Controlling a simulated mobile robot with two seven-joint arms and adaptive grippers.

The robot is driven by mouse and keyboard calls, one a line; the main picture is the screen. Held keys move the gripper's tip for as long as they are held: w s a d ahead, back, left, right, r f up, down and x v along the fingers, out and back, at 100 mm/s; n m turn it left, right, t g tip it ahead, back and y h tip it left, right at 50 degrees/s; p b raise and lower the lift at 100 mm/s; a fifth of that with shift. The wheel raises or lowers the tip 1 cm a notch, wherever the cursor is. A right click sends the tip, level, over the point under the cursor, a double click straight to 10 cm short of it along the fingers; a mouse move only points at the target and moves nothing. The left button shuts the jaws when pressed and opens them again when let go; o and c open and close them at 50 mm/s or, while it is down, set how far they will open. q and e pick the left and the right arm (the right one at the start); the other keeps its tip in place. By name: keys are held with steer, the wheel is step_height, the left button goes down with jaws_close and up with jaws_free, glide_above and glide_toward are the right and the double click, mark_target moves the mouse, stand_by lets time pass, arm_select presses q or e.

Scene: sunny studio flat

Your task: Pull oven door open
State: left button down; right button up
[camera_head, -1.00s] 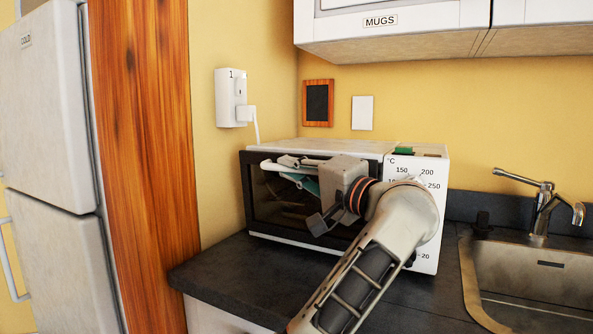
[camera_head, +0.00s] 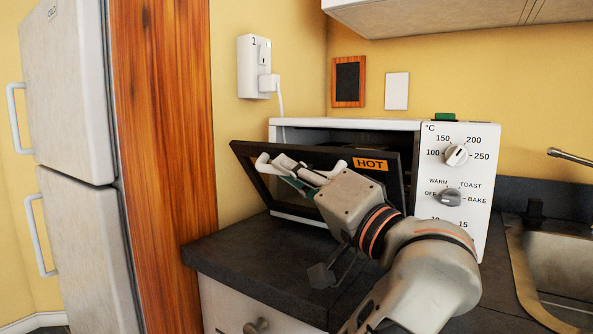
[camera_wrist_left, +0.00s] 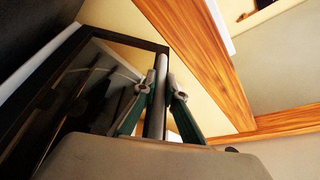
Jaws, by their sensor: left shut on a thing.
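The white toaster oven (camera_head: 455,225) stands on the dark counter. Its black-framed door (camera_head: 388,196), with an orange HOT label, is tilted outward at the top, partly open, and a dark gap shows above it. My left gripper (camera_head: 288,166) is at the door's upper edge, shut on the pale handle (camera_head: 263,163). In the left wrist view, the handle bar (camera_wrist_left: 155,110) runs between the two green-sided fingers, and the door glass (camera_wrist_left: 80,95) is to the left. The arm hides much of the door's lower right. My right gripper is not in view.
The dark counter (camera_head: 235,245) is clear left of the oven. A wooden panel (camera_head: 160,150) and a fridge (camera_head: 70,90) stand at left. A sink (camera_head: 555,265) is at right. A white socket unit (camera_head: 254,66) with a plugged-in cord is on the wall.

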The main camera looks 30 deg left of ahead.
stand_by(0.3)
arm_select(q)
steer(key=c, duration=2.1)
jaws_free()
steer(key=shift+v, duration=3.75)
